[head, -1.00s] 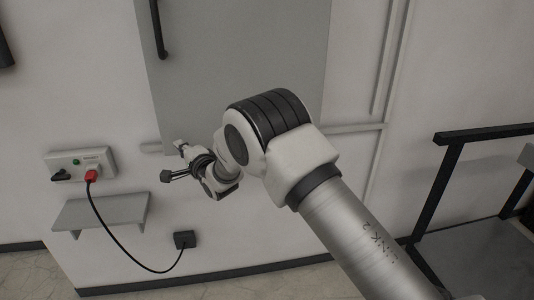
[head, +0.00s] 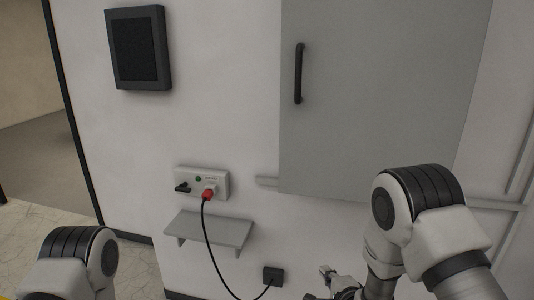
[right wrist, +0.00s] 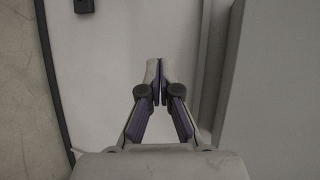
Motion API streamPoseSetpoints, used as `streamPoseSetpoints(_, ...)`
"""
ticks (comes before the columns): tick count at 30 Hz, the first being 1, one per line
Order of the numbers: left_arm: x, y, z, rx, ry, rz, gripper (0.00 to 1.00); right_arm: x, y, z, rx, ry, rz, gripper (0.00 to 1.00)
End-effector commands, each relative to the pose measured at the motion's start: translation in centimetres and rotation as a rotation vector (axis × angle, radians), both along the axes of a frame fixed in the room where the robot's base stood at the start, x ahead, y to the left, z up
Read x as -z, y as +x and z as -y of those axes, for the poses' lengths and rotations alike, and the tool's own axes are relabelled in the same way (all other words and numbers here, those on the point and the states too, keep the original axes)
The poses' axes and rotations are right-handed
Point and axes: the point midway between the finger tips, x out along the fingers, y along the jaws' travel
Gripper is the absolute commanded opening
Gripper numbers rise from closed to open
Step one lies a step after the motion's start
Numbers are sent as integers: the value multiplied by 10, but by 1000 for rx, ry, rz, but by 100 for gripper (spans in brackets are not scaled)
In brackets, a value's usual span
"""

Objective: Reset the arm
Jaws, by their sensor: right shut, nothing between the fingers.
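My right arm (head: 428,215) comes in from the lower right in the head view, bent at its dark-banded joint. My right gripper (head: 328,272) is small and low there, partly cut off by the bottom edge, in front of the wall and to the right of the black cable box. In the right wrist view my right gripper (right wrist: 160,78) is shut, its two fingertips together with nothing between them. A joint of my left arm (head: 78,262) shows at the lower left of the head view. My left gripper is out of frame.
A wall socket panel (head: 201,183) holds a red plug (head: 208,193) with a black cable (head: 211,245) hanging to a black box (head: 273,276). A small grey shelf (head: 213,229) juts out below. A grey cabinet door (head: 385,100) and black wall panel (head: 138,48) are above. A doorway opens at left.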

Motion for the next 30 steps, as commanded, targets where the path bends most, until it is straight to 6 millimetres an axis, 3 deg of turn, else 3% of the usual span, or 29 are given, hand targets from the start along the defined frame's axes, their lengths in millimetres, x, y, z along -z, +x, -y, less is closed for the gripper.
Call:
streamPoseSetpoints(1, 0, 0, 0, 0, 0, 0, 60, 38, -26, 11, 12, -32, -99, 0)
streamPoseSetpoints(3, 0, 0, 0, 0, 0, 0, 60, 85, -68, 24, 5, -117, -241, 0)
streamPoseSetpoints(5, 0, 0, 0, 0, 0, 0, 60, 121, -109, 35, -31, -214, -367, 0)
streamPoseSetpoints(9, 0, 0, 0, 0, 0, 0, 60, 182, -220, 54, -230, -477, -667, 0)
streamPoseSetpoints(12, 0, 0, 0, 0, 0, 0, 60, 200, -308, 63, -531, -688, -863, 0)
streamPoseSetpoints(15, 0, 0, 0, 0, 0, 0, 60, 195, -359, 65, -876, -866, -925, 0)
streamPoseSetpoints(18, 0, 0, 0, 0, 0, 0, 60, 194, -377, 65, -1117, -976, -901, 0)
streamPoseSetpoints(21, 0, 0, 0, 0, 0, 0, 60, 194, -380, 65, -1225, -1032, -863, 0)
streamPoseSetpoints(30, 0, 0, 0, 0, 0, 0, 60, 194, -378, 65, -1240, -1047, -850, 0)
